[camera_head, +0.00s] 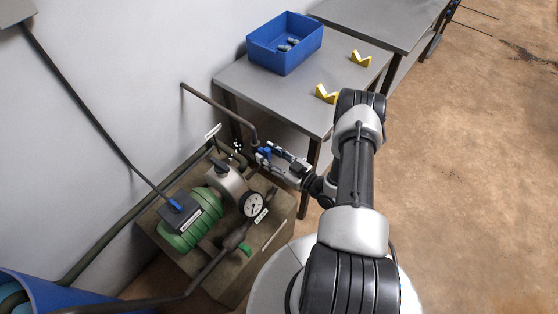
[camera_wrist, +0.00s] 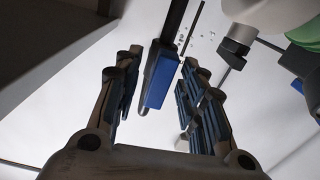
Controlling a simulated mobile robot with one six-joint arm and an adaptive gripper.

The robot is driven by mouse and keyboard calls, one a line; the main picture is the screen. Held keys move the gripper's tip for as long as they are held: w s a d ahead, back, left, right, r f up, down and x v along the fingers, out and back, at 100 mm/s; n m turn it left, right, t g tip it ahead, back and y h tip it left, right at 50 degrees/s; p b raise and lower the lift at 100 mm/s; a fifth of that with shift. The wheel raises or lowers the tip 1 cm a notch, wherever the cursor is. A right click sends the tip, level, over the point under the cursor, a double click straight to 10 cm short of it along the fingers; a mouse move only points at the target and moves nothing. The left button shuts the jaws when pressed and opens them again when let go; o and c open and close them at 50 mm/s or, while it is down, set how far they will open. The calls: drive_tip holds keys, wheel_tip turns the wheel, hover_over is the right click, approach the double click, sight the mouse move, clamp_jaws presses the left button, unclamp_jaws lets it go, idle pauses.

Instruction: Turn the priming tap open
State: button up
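The priming tap appears to be the blue-handled lever (camera_wrist: 158,80) on a dark pipe. It shows in the wrist view between my fingers. My gripper (camera_head: 270,156) is open around this blue handle, with a finger on each side. In the wrist view, my gripper (camera_wrist: 161,88) shows gaps between the handle and both finger pads, so I see no clear contact. In the head view the tap is small and partly hidden by my gripper, at the lower end of the bent pipe (camera_head: 220,105). How far the tap is turned I cannot tell.
A green pump (camera_head: 192,220) with a gauge (camera_head: 254,205) and a green-handled valve (camera_head: 245,249) stands on a block beside my gripper. Small droplets (camera_head: 238,148) show near the pump. A grey table (camera_head: 290,100) bears a blue bin (camera_head: 264,57) and yellow V-blocks (camera_head: 326,94). Open floor lies right.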

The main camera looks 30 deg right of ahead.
drive_tip(key=v, duration=1.1)
drive_tip(key=shift+s, duration=0.2)
